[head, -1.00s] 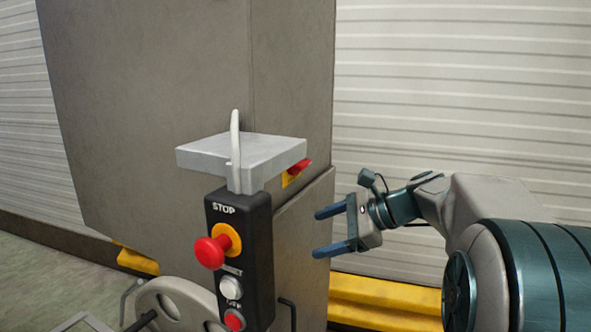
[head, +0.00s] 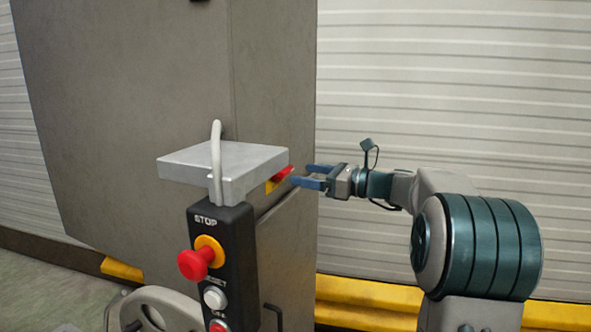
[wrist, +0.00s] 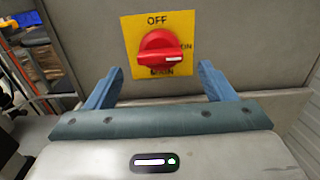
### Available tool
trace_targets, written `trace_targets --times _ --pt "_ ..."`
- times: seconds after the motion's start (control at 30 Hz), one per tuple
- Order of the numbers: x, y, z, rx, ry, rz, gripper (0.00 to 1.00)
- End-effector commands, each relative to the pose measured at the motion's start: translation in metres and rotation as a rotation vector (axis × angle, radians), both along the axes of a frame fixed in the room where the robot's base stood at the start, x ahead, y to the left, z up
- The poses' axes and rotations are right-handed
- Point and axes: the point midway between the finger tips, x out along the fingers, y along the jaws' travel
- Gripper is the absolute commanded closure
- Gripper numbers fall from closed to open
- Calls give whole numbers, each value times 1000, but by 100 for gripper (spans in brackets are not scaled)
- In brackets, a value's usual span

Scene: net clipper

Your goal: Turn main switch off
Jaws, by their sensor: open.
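The main switch (wrist: 158,52) is a red rotary knob on a yellow plate (wrist: 183,22) marked OFF at the top and ON at the right. The knob's white mark points right, toward ON. In the head view the red knob (head: 283,173) shows only partly, behind the grey shelf's right edge. My gripper (head: 307,175) is open, with its blue fingers pointing left at the knob. In the wrist view the gripper's fingers (wrist: 160,82) stand to the left and right of the knob, apart from it and slightly below. Nothing is between them.
A black control box (head: 228,262) with a red STOP button (head: 195,262) hangs below a grey shelf (head: 215,168) left of my gripper. The grey machine cabinet (head: 150,90) fills the left and middle. Yellow rails (head: 375,295) run along the white ribbed wall.

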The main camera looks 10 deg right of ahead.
Motion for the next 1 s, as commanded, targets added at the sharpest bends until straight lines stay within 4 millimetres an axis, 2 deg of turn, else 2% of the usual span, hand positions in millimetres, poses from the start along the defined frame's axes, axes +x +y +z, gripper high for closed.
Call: trace_targets --times 0.1,0.23,0.6,0.63,0.7,0.8,1.0 --pt "11 17 2 1 0 2 24" --pt "19 27 1 1 1 1 24" --pt "23 32 0 -1 -1 0 24" --pt "23 32 0 -1 -1 0 26" --pt "23 32 0 -1 -1 0 46" --pt "23 32 0 -1 -1 0 69" --pt "23 32 0 -4 -6 0 68"
